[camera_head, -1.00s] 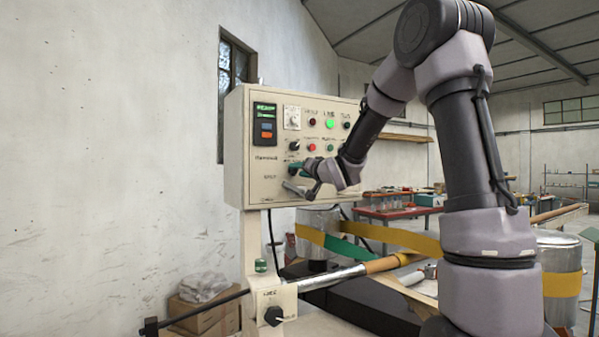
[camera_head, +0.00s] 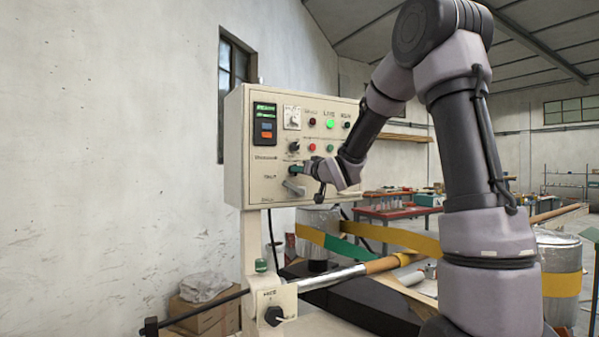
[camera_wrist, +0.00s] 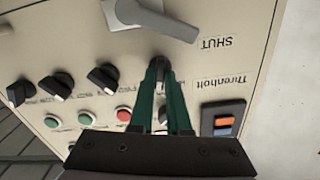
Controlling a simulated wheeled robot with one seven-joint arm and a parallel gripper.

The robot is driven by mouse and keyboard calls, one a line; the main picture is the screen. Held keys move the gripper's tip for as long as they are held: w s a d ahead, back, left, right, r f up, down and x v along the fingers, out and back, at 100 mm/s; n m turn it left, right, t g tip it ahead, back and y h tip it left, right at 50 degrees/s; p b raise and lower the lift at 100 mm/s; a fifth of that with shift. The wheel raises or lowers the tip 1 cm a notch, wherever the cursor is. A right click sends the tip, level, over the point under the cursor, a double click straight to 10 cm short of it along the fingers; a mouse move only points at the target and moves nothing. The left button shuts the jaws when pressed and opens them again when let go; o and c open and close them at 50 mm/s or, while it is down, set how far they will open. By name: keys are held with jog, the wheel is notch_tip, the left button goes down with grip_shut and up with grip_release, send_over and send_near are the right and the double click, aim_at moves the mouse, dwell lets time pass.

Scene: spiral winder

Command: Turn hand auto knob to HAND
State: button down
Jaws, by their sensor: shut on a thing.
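A cream control panel (camera_head: 263,178) stands upright in the head view. My gripper (camera_head: 294,169) is at its face, in the lower knob row at the left. In the wrist view, the green fingers of my gripper (camera_wrist: 160,78) are closed around a small dark knob (camera_wrist: 159,65) that stands out from the panel. The fingers cover most of this knob, so its pointer direction and label cannot be read.
Several black knobs, one of them at the left end (camera_wrist: 16,92), line up beside the held knob in the wrist view. A grey lever handle (camera_wrist: 150,20) is close to the fingertips. A display unit (camera_head: 265,123) and a lit green lamp (camera_head: 330,124) are higher on the panel.

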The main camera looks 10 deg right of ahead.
jog(key=shift+n, duration=4.9)
jog(key=c, duration=0.9)
grip_release()
jog(key=v, duration=1.1)
